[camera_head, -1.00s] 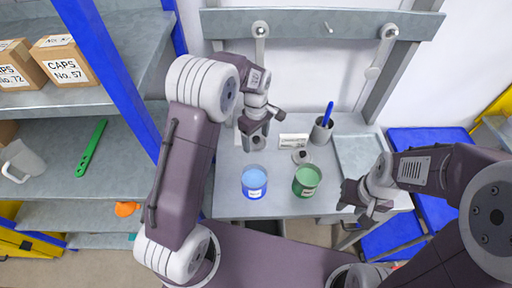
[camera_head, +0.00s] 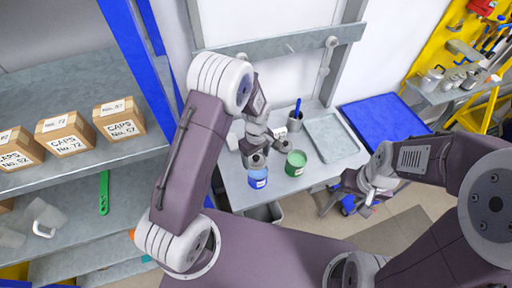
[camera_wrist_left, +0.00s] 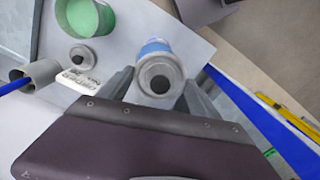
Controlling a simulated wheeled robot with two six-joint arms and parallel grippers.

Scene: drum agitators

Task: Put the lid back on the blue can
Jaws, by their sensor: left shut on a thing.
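The blue can (camera_head: 257,180) stands open on the grey workbench, its light blue contents partly showing. My left gripper (camera_head: 256,152) is shut on a grey round lid (camera_head: 256,160) with a dark knob. The lid is above the can and toward its far side in the head view. In the left wrist view the lid (camera_wrist_left: 160,75) sits between the fingers and covers much of the blue can (camera_wrist_left: 155,46); the gap between them cannot be judged. My right gripper (camera_head: 366,194) hangs right of the bench, its finger opening unclear.
The open green can (camera_head: 296,164) stands right of the blue one. A second lid (camera_wrist_left: 82,56) lies near it, beside a white label card (camera_wrist_left: 78,82). A pen cup (camera_head: 296,124) and a shallow tray (camera_head: 332,138) are farther back. Shelves with boxes (camera_head: 68,135) stand left.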

